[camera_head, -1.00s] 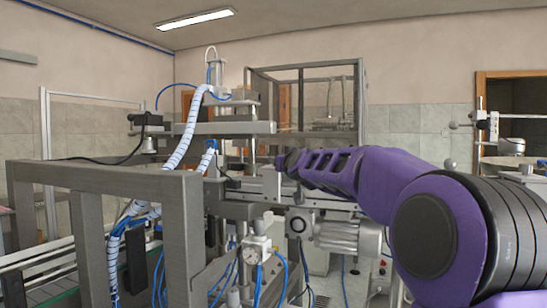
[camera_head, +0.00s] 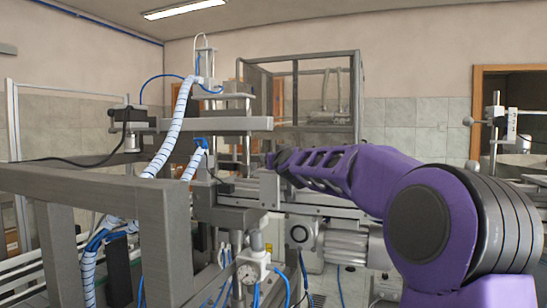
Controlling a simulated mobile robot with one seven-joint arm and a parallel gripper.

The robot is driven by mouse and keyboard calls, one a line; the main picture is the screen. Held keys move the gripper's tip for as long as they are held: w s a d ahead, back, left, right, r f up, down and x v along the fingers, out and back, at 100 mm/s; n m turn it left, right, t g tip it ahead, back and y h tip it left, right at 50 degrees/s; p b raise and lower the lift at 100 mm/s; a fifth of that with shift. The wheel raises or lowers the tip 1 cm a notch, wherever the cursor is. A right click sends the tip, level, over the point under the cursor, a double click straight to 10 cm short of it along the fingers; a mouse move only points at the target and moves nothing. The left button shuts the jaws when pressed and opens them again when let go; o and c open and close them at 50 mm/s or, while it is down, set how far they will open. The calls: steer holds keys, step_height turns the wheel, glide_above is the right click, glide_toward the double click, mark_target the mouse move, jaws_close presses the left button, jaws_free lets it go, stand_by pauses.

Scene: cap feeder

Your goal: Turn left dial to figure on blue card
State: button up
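I cannot make out a blue card or a figure on one. No turnable dial can be told for sure. My purple arm (camera_head: 370,180) reaches from the lower right towards the middle of the machine. Its far end shows as a dark tip beside the metal rail, and no gripper fingers can be seen there.
The grey machine frame (camera_head: 165,240) fills the lower left, close to me. Ribbed white hoses (camera_head: 172,128) and blue tubes run around it. A glass-walled metal cabinet (camera_head: 325,105) stands behind. A motor (camera_head: 345,245) sits below my arm. An orange-framed doorway is at right.

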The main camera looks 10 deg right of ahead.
steer(key=shift+c, duration=0.2)
jaws_close()
steer(key=shift+r+h+p, duration=0.2)
steer(key=shift+h+p, duration=0.1)
steer(key=shift+p, duration=0.3)
